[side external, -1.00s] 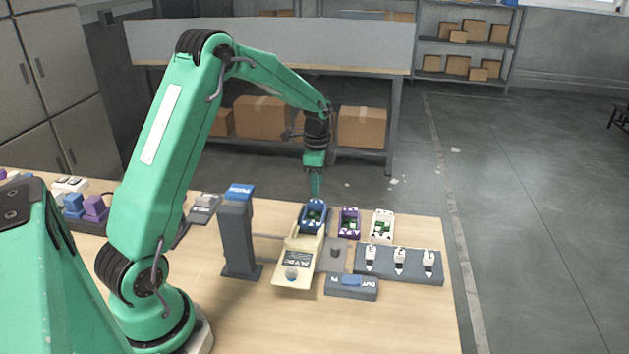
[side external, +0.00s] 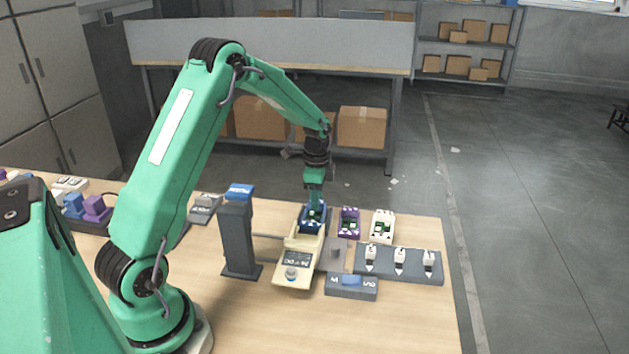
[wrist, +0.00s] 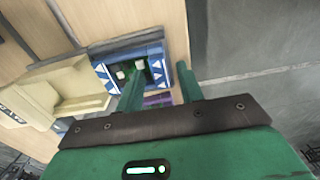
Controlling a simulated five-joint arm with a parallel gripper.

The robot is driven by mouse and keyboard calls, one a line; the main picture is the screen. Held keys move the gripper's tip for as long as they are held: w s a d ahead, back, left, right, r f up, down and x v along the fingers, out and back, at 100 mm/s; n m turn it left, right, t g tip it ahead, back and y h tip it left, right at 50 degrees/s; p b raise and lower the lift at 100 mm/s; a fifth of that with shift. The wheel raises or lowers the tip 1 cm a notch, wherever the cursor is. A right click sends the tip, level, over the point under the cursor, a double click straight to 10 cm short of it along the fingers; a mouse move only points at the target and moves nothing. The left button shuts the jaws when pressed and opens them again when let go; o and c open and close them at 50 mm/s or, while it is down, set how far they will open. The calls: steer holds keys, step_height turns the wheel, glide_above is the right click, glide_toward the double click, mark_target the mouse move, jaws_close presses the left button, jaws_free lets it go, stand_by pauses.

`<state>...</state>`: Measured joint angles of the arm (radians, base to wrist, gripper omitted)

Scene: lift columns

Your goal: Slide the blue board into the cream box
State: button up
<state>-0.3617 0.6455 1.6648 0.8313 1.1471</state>
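The blue board (side external: 304,229) is a tray-like piece with green and pale parts on it and white triangle marks. It lies at the far end of the cream box (side external: 292,271), which has a dark display and a round knob. The board also shows in the wrist view (wrist: 103,73), next to the cream box (wrist: 62,88). My gripper (side external: 314,205) is down at the board, pointing downward. In the wrist view its fingers (wrist: 158,70) are apart, one over the board and one near its right edge. I cannot tell whether they touch it.
A purple board (side external: 349,222) and a white board (side external: 382,226) stand to the right. A grey switch strip (side external: 398,265) and a grey block with a blue button (side external: 351,287) are nearby. A dark post with a blue top (side external: 238,235) stands to the left.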

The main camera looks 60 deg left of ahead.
steer(key=shift+c, duration=0.5)
steer(key=c, duration=0.6)
steer(key=shift+c, duration=0.2)
steer(key=shift+s+d, duration=0.15)
steer(key=shift+s+d, duration=3.5)
steer(key=o, duration=0.7)
steer(key=shift+o, duration=0.2)
steer(key=shift+r, duration=0.15)
step_height(320, 180, up, 6)
steer(key=shift+f, duration=0.1)
